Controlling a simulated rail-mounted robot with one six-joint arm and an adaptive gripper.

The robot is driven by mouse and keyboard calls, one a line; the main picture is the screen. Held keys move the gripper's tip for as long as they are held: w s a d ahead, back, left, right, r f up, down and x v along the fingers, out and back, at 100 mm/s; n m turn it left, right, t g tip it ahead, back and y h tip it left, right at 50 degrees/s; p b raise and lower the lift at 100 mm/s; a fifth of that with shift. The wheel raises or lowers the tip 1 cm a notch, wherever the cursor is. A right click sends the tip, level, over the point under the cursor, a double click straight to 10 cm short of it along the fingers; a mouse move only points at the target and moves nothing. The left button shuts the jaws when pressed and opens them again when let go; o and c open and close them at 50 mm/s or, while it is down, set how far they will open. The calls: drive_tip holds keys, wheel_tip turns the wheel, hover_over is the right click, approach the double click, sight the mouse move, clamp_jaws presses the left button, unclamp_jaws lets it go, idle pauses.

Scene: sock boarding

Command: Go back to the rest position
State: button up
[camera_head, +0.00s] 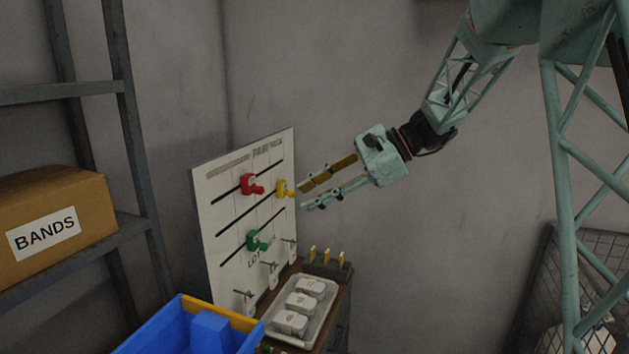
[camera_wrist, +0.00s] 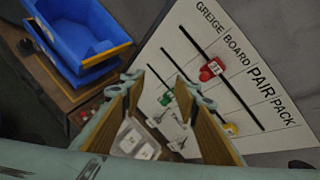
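My gripper (camera_head: 303,198) is in front of the right edge of a white upright board (camera_head: 215,200), its fingers pointing left. The fingers are apart with nothing held between them; they also show spread in the wrist view (camera_wrist: 157,80). A yellow piece (camera_head: 284,188) is on the board near the upper fingertip; I cannot tell whether they touch. A red piece (camera_head: 250,185) is higher left and a green piece (camera_head: 256,241) lower. The wrist view shows the red (camera_wrist: 211,70), green (camera_wrist: 166,97) and partly hidden yellow (camera_wrist: 231,128) pieces.
A tray (camera_head: 272,335) of white packets and a dark holder (camera_head: 327,270) with yellow-tipped items stand below my gripper. A blue bin (camera_head: 160,340) is at lower left. A shelf (camera_head: 135,150) holds a BANDS box (camera_head: 75,190). Space above my gripper is clear.

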drive_tip(key=s+d+r+n+h+b, duration=0.1)
drive_tip(key=s+d+r+n+h, duration=0.15)
drive_tip(key=s, duration=1.25)
drive_tip(key=s+d+f+n+t+h+b, duration=0.1)
drive_tip(key=s+d+f+n+h, duration=0.1)
drive_tip(key=s+d, duration=0.4)
drive_tip(key=s+d+f+n+t+h+b, duration=0.1)
drive_tip(key=s+d+n+h, duration=0.3)
drive_tip(key=s, duration=1.3)
drive_tip(key=s+d+f+n+h, duration=0.3)
drive_tip(key=s+d, duration=0.6)
drive_tip(key=s, duration=0.3)
drive_tip(key=shift+f+n+t+b, duration=0.35)
drive_tip(key=shift+n+t+b, duration=0.05)
drive_tip(key=shift+n, duration=0.25)
